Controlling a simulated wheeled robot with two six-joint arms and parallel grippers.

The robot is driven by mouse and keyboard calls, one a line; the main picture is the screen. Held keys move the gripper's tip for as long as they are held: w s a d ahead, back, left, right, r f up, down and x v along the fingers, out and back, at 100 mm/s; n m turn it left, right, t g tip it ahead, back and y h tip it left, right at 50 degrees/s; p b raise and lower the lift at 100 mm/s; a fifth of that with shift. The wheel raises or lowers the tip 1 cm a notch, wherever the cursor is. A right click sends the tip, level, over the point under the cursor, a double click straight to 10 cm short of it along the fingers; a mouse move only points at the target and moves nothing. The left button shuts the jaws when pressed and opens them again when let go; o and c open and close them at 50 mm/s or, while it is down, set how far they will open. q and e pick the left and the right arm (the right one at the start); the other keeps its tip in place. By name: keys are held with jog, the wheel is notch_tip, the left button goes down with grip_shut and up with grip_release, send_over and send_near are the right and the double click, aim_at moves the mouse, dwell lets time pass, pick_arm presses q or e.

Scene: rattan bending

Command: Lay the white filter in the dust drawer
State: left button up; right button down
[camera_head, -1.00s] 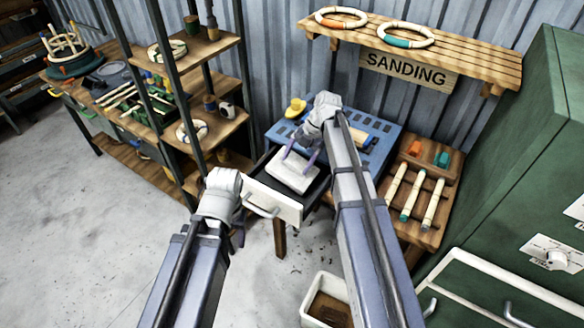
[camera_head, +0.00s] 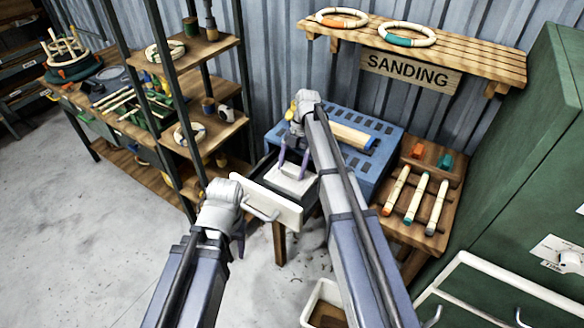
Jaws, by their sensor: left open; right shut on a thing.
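The white filter (camera_head: 294,184) is in the open dust drawer (camera_head: 268,201), low between its walls behind the pale front panel. Part of it is hidden by that panel and by my gripper. I cannot tell whether it touches the drawer floor. My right gripper (camera_head: 293,170) points down from above, its purple fingers shut on the filter. My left gripper (camera_head: 238,237) is open and empty, just left of the drawer front and apart from the handle.
The blue perforated sanding table (camera_head: 378,128) stands behind the drawer, with a wood-and-blue roller-like piece (camera_head: 352,137) on top. A wooden rack (camera_head: 446,176) with several sticks is to the right. A shelf unit (camera_head: 212,140) is at the left. A white bin (camera_head: 318,296) stands on the floor in front.

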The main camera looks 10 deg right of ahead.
jog(key=shift+f, duration=0.15)
grip_release()
jog(key=shift+r, duration=0.2)
jog(key=p+v, duration=1.1)
jog(key=v, duration=0.1)
jog(key=s+a+m+t+h, duration=0.1)
jog(key=s+a+m, duration=0.3)
jog(key=s+m, duration=0.3)
jog(key=s+a+f+m+t+h, duration=0.1)
jog(key=s+a+m, duration=0.3)
jog(key=s+m, duration=0.4)
jog(key=s+a+m+t+h, duration=0.1)
jog(key=s+a+m, duration=0.4)
jog(key=s, duration=0.8)
jog(key=m+h, duration=0.1)
jog(key=m, duration=0.2)
jog(key=shift+f, duration=0.35)
jog(key=shift+a, duration=0.15)
